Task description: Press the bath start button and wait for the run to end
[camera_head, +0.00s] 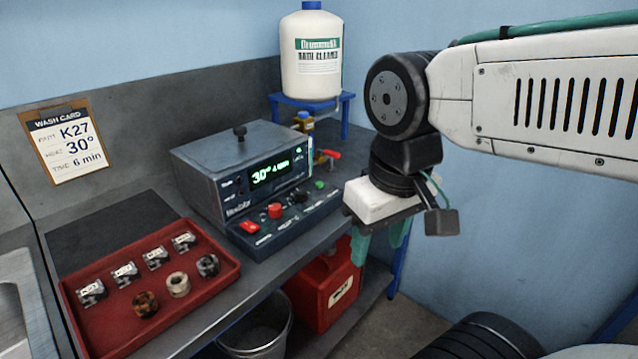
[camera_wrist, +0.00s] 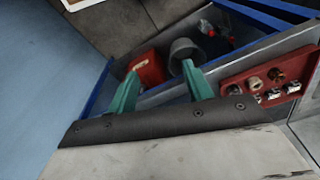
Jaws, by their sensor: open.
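The grey bath (camera_head: 240,165) stands on the bench with its lid on. Its green display (camera_head: 270,173) shows 30°; the smaller figures beside it are hard to read. Its sloped front panel (camera_head: 262,243) carries a red rocker switch (camera_head: 249,227), a red button (camera_head: 275,210), a black knob (camera_head: 300,195) and a green button (camera_head: 320,185). The panel labels are too small to read, so I cannot tell which is marked start. My gripper (camera_head: 380,254) is open and empty, pointing down to the right of the panel, apart from it. Its green fingers also show in the wrist view (camera_wrist: 160,75).
A wash card (camera_head: 64,143) reads K27, 30°, 6 min. A red tray (camera_head: 100,329) holds several metal parts at left. A cleaner jug (camera_head: 312,60) stands on a blue stand behind. Below are a red can (camera_head: 325,290) and a bucket (camera_head: 255,335).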

